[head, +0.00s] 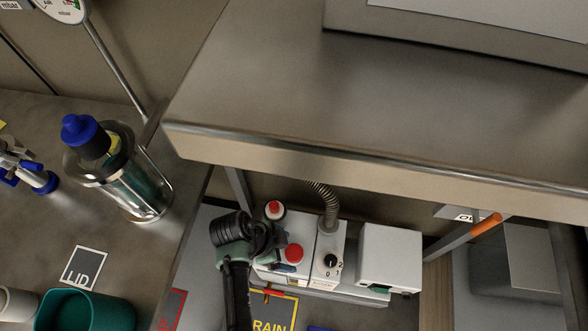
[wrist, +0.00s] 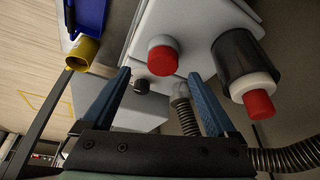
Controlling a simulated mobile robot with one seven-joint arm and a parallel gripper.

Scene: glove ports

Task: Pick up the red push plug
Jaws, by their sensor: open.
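Two red-topped things are in view, and I cannot tell for certain which is the push plug. One is a plain red round plug (head: 293,253) on a white unit; in the wrist view this red plug (wrist: 163,56) shows just beyond and between my fingertips. The other is a red tip (head: 274,207) on a white-and-black cylinder; in the wrist view the red tip (wrist: 259,104) is to the right, outside my fingers. My gripper (wrist: 160,76) is open and empty, with blue fingers apart. In the head view my arm partly hides the unit.
The white unit has a black knob (head: 331,261) and a ribbed hose (head: 328,200). A white box (head: 390,258) stands to its right. A green container (head: 85,312) and a glass vessel (head: 135,185) stand at left.

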